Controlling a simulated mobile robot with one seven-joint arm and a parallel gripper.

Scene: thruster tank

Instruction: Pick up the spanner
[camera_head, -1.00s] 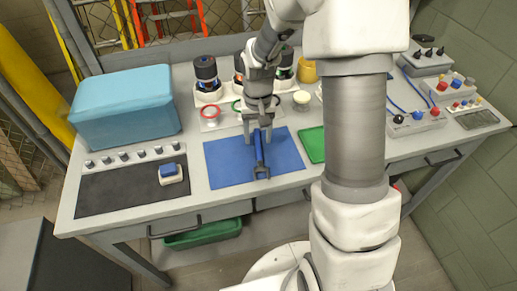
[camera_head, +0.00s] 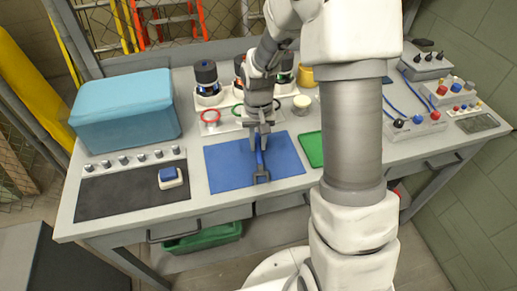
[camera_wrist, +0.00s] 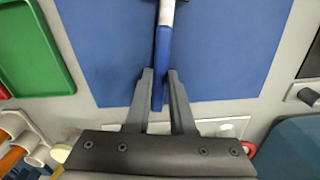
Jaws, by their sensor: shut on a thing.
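The spanner (camera_head: 261,167) has a blue handle and a dark grey open jaw. It is over the blue mat (camera_head: 224,175), its jaw end towards the front edge of the bench. My gripper (camera_head: 259,137) is at the handle's rear end. In the wrist view the spanner's blue handle (camera_wrist: 163,50) runs up from between the two fingers of my gripper (camera_wrist: 159,82), which are shut on it. The jaw end is mostly out of the wrist view. I cannot tell whether the spanner still touches the mat.
A light blue box (camera_head: 124,108) stands at the back left. A black panel (camera_head: 122,193) with a small blue-topped block (camera_head: 170,177) lies in front of it. A green tray (camera_head: 313,148) is right of the mat. Dark-topped cylinders (camera_head: 206,75) stand behind.

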